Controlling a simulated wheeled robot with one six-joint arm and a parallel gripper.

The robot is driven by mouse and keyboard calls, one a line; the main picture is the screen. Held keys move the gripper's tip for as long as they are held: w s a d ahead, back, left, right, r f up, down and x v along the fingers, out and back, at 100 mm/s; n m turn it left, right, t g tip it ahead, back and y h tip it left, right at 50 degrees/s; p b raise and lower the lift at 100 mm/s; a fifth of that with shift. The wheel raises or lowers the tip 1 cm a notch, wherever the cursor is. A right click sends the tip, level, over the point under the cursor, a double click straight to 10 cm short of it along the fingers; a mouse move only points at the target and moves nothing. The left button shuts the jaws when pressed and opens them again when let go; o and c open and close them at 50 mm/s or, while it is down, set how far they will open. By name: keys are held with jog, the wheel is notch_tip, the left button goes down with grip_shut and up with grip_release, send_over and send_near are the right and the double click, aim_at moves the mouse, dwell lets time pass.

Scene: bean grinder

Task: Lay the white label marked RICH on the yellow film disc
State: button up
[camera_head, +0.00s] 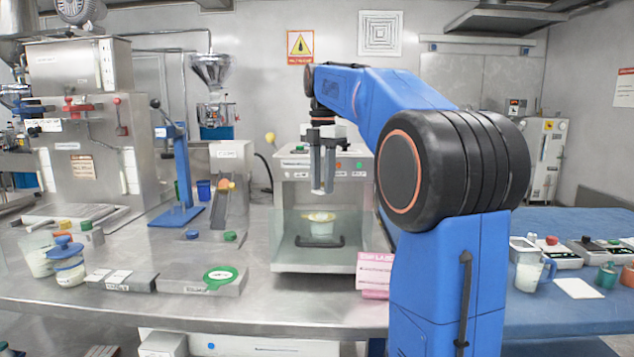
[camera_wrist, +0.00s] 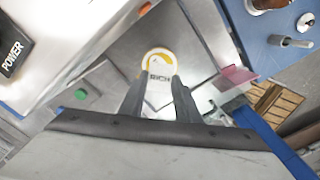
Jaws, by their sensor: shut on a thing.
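The white label marked RICH (camera_wrist: 159,77) is between my gripper's fingertips in the wrist view, its print facing the camera. My gripper (camera_head: 322,190) is shut on it, pointing down in front of the steel machine. The yellow film disc (camera_wrist: 155,58) shows partly behind the label in the wrist view. In the head view the yellow disc (camera_head: 319,217) lies on top of a pale cup (camera_head: 321,229) in the machine's bay, below my fingertips. A gap shows between fingertips and disc there. The label is too small to make out in the head view.
The steel machine (camera_head: 292,190) stands around the cup, with a clear panel and dark handle (camera_head: 321,241) in front. A pink sign (camera_head: 374,268) stands right of it. Bare bench lies in front.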

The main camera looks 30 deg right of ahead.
aim_at(322, 191)
jog(key=shift+f, duration=2)
jog(key=shift+f, duration=1.4)
dwell(1.4)
dwell(0.5)
jog(key=o, duration=1.6)
jog(key=shift+r, duration=3.55)
jog(key=shift+a, duration=0.1)
